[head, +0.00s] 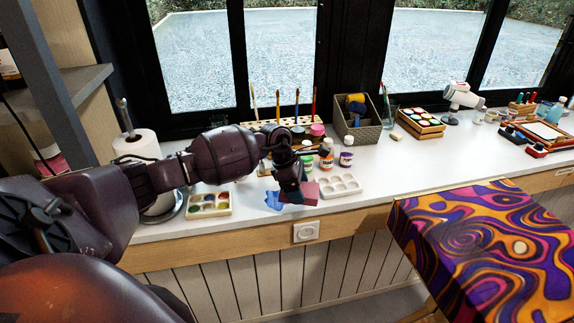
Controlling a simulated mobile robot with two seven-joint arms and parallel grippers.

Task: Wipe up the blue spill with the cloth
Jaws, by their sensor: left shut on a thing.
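The blue spill (274,200) lies on the white counter, left of the cloth and partly hidden by my gripper. The cloth (308,194) is a dark red folded piece near the counter's front edge, at the right edge of the spill. My left gripper (292,196) points down and is shut on the cloth. The cloth is at or close to the counter surface; I cannot tell whether it touches. My right gripper is not in view.
A paint palette (209,205) is to the left and an empty white palette (341,187) just to the right. Paint jars (346,158) stand behind. A paper towel roll (136,146) is at the far left. A patterned silk-covered table (490,245) stands at front right.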

